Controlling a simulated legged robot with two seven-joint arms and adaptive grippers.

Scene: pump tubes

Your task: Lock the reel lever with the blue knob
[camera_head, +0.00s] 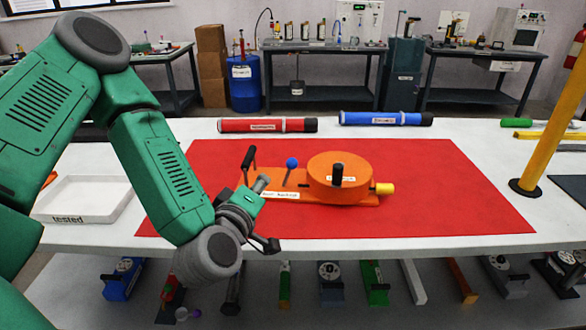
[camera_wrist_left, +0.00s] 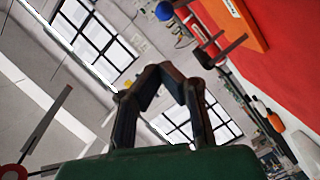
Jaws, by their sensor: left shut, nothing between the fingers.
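The orange reel (camera_head: 340,175) lies on its orange base plate (camera_head: 365,200) on a red mat. A black handle stands on the reel's top, and a yellow cap sits at its right end. A black lever (camera_head: 249,158) stands at the plate's left end. My left gripper (camera_head: 268,243) is shut and empty, in front of the plate's left end and apart from the knob. Its fingers show in the left wrist view (camera_wrist_left: 168,72). My right gripper is not in view.
A red tube (camera_head: 268,125) and a blue tube (camera_head: 385,118) lie behind the mat (camera_head: 450,190). A white tray (camera_head: 85,212) marked "tested" is at the left. A yellow post (camera_head: 550,110) stands at the right. The mat's right part is clear.

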